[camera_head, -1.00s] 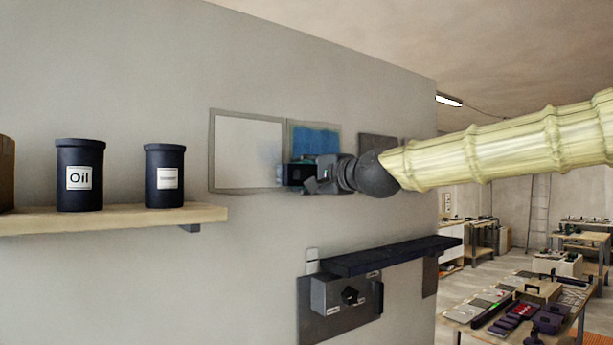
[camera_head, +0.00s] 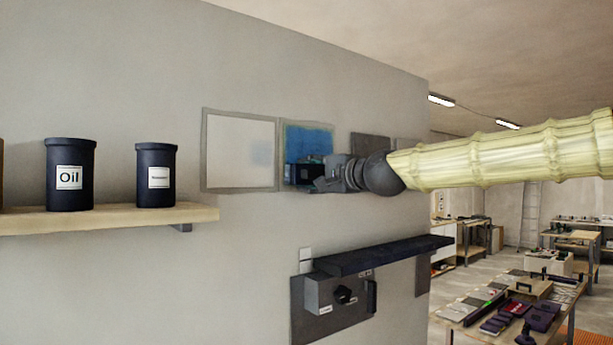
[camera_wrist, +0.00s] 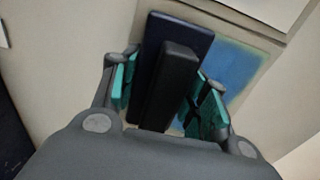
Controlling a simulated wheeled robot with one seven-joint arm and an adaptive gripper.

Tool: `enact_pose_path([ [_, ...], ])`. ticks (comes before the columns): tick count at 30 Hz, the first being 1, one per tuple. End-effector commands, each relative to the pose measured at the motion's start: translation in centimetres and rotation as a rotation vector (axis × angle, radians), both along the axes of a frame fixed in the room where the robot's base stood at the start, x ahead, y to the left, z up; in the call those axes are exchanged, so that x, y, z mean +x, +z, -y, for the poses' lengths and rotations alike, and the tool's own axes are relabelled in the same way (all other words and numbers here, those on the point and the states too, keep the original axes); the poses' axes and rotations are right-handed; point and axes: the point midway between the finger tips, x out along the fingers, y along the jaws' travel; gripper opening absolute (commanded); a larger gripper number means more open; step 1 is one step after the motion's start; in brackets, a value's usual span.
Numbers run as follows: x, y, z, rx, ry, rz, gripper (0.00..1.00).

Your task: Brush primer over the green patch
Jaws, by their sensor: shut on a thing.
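The patch (camera_head: 305,140) is on the wall in a grey-framed panel. Most of it looks blue, with a thin greenish border; in the wrist view (camera_wrist: 238,72) it is blue with a pale green edge. My gripper (camera_head: 318,173) is in front of the patch's lower part and hides some of it. In the wrist view its teal-padded fingers (camera_wrist: 165,90) are shut on a dark navy brush tool (camera_wrist: 192,38) with a black handle. The tool lies across the panel's left side. I cannot tell whether its face touches the wall.
A white framed panel (camera_head: 235,140) with a faint bluish smudge adjoins on the left. A grey panel (camera_head: 370,143) is to the right. Below are a dark ledge (camera_head: 380,255) and a grey box (camera_head: 338,292). A shelf (camera_head: 110,218) with two dark canisters (camera_head: 70,175) is at left.

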Motion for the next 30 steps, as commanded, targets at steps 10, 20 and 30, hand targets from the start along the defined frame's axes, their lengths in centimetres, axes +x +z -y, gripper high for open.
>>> enact_pose_path([
  [10, -0.3, 0.0, -0.8, 0.001, 0.001, 0.001, 0.25],
  [20, -1.6, 0.0, -2.7, -0.001, 0.002, 0.001, 0.25],
  [30, -2.1, 0.0, -3.5, 0.001, 0.0, 0.001, 0.25],
])
